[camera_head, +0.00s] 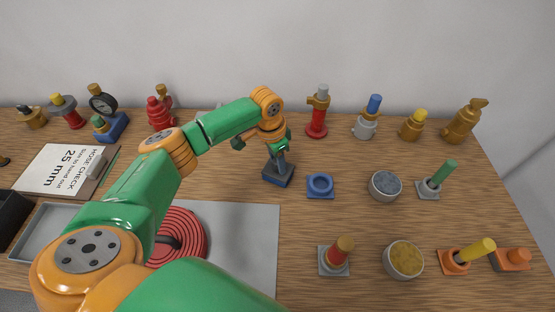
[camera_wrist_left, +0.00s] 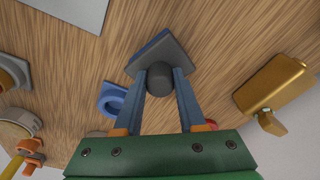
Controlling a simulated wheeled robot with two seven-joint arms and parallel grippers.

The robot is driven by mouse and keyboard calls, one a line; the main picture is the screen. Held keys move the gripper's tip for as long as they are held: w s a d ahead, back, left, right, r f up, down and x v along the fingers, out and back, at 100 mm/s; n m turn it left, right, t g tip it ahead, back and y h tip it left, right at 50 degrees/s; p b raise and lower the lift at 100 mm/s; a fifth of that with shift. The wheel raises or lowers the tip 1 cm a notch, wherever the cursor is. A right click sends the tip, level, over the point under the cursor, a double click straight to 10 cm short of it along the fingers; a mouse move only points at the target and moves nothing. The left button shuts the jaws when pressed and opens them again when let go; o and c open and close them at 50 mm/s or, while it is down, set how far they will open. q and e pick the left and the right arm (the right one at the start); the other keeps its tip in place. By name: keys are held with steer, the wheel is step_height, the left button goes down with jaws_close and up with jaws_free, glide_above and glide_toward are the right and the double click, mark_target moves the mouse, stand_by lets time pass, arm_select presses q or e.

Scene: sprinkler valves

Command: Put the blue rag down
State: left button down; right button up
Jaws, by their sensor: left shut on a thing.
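My left gripper (camera_head: 279,153) is shut on the dark grey knob of a block with a blue, cloth-like underside, which I take for the blue rag (camera_head: 278,177). In the left wrist view the fingers (camera_wrist_left: 166,76) close on both sides of the knob, and the rag's square pad (camera_wrist_left: 152,52) shows beyond them. The rag is low over the wooden table (camera_head: 350,222), at or just above its surface; I cannot tell whether it touches. My right gripper is not in view.
A blue ring-shaped holder (camera_head: 320,186) stands just right of the rag. Farther right are a grey-filled round dish (camera_head: 385,186) and a green-handled piece (camera_head: 440,175). A grey mat (camera_head: 250,240) with a red hose coil (camera_head: 185,237) lies front left. Valves line the back wall.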

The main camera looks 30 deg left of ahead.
mark_target(273, 172)
arm_select(q)
steer(key=c, duration=0.5)
jaws_free()
steer(key=shift+f, duration=0.1)
step_height(273, 172, up, 12)
steer(key=s, duration=0.1)
steer(key=shift+s+a+b, duration=0.15)
steer(key=shift+a+b, duration=0.15)
steer(key=shift+a, duration=0.05)
